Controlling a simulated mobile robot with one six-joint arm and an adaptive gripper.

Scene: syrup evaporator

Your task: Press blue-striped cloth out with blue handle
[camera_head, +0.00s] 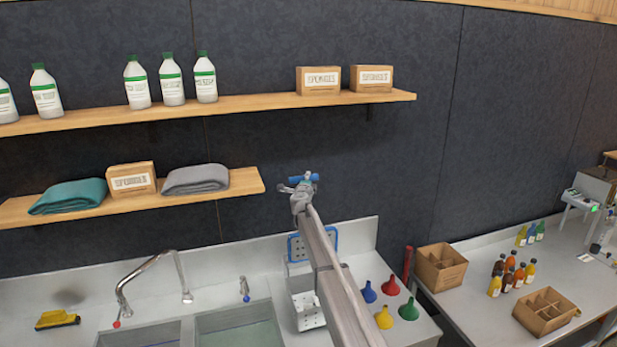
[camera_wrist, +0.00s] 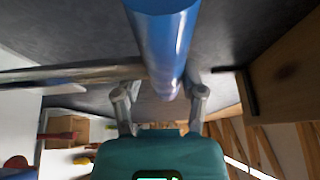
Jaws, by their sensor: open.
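The blue handle (camera_head: 303,178) is a short blue bar in front of the dark wall, at the end of my arm in the head view. In the wrist view the blue handle (camera_wrist: 165,40) runs away from the camera as a thick cylinder, its far part between my fingers. My gripper (camera_head: 302,188) is open at the handle, one finger on each side in the wrist view (camera_wrist: 160,98). I cannot tell whether the fingers touch it. My arm partly hides a blue frame (camera_head: 330,240) and a white perforated box (camera_head: 307,312). No blue-striped cloth can be made out.
A lower shelf (camera_head: 235,186) with folded cloths ends left of my gripper; an upper shelf (camera_head: 400,96) holds bottles and boxes. Below are a sink (camera_head: 240,325), a faucet (camera_head: 150,260) and several coloured funnels (camera_head: 391,286). A cardboard box (camera_head: 440,266) stands right.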

